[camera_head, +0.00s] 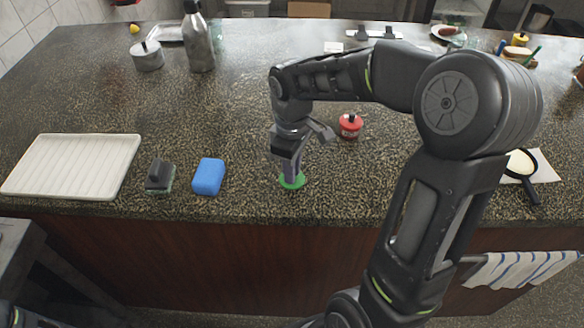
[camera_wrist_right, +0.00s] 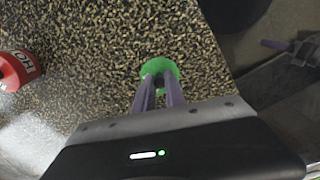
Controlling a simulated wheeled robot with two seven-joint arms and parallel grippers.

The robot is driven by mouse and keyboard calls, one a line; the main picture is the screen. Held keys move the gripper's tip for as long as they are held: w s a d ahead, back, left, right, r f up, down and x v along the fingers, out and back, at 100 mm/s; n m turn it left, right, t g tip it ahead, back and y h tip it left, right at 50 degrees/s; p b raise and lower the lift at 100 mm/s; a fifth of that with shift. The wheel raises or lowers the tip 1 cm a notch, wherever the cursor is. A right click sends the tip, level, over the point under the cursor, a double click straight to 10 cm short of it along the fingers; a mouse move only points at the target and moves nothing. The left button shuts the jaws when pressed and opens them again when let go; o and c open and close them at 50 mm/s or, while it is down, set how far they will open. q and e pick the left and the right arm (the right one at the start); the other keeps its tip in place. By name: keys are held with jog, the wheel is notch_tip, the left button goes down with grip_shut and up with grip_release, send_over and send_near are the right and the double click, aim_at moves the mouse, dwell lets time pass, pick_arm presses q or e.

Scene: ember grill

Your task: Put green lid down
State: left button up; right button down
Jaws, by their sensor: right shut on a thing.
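The green lid (camera_head: 292,180) is a small round disc at the front of the dark speckled counter, near its edge. My right gripper (camera_head: 291,173) points down over it, with its fingers shut on the lid's middle. In the right wrist view the green lid (camera_wrist_right: 160,70) shows beyond the two purple-grey fingers (camera_wrist_right: 160,84), which close on its dark centre. The lid looks at or very near the counter surface; I cannot tell if it touches. My left gripper is not seen.
A red pot-like container (camera_head: 350,126) stands behind the lid to the right. The counter around the lid is clear.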

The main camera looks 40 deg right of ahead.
jog(key=shift+f, duration=0.1)
jog(key=c, duration=1.4)
grip_release()
notch_tip(320, 180, up, 12)
jog(key=shift+r+b, duration=0.15)
jog(key=shift+b, duration=0.2)
